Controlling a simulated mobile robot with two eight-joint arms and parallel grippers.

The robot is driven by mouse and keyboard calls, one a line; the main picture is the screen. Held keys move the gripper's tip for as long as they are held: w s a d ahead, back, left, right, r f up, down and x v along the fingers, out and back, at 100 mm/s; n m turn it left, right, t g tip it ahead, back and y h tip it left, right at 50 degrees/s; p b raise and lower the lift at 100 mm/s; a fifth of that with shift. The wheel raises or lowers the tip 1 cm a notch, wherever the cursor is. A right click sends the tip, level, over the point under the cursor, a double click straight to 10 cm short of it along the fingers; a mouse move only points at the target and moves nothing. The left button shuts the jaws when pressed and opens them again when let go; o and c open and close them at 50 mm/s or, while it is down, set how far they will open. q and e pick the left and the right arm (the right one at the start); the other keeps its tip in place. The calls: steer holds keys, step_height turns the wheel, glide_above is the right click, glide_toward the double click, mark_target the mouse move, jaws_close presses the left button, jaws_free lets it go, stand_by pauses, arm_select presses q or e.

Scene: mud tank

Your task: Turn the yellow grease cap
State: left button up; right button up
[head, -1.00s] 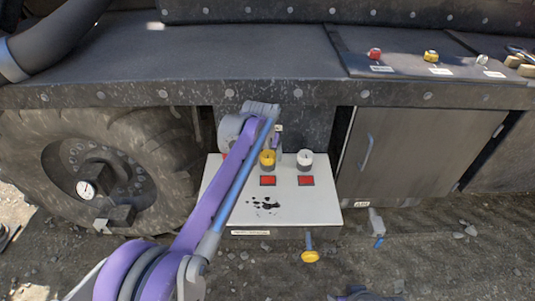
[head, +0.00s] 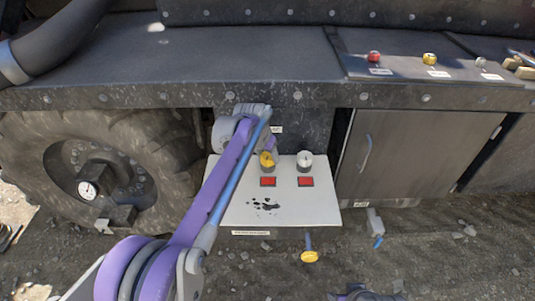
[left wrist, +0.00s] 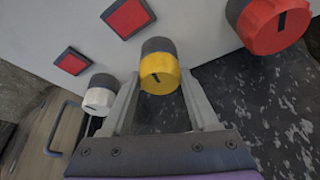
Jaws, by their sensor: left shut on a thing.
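The yellow grease cap (head: 267,161) stands on the pale box's top (head: 230,205), between a white cap (head: 305,160) and my left arm. In the left wrist view the yellow cap (left wrist: 158,74) has a dark base and a short dark mark on its face. My left gripper (head: 268,147) is at the cap, and in the left wrist view its fingers (left wrist: 161,88) lie on either side of it, shut on it. A red cap (left wrist: 272,22) shows in the left wrist view; my arm hides it in the head view.
Red squares (head: 268,182) mark the box top in front of the caps. A yellow knob (head: 309,257) sticks out of the box's front. A large wheel (head: 100,170) stands left, a cabinet door (head: 415,150) right, and a dark ledge (head: 190,70) overhangs behind.

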arm_select(q)
steer(key=m+h+p, duration=0.1)
steer(key=m, duration=0.2)
steer(key=m+g+h+p, duration=0.1)
steer(key=m+p, duration=0.1)
steer(key=m, duration=0.1)
steer(key=shift+w+a+r, duration=0.1)
steer(key=shift+w+r, duration=0.05)
steer(key=shift+r, duration=0.05)
steer(key=m+g+p, duration=0.1)
steer(key=m, duration=0.1)
steer(key=m+g+p, duration=0.1)
steer(key=m+p, duration=0.1)
steer(key=shift+w+m+h, duration=0.1)
steer(key=shift+m+h, duration=0.2)
steer(key=shift+f+m+g+p, duration=0.1)
steer(key=shift+m+g+p, duration=0.3)
steer(key=shift+m+p, duration=0.65)
steer(key=o, duration=1.4)
steer(key=shift+c, duration=0.2)
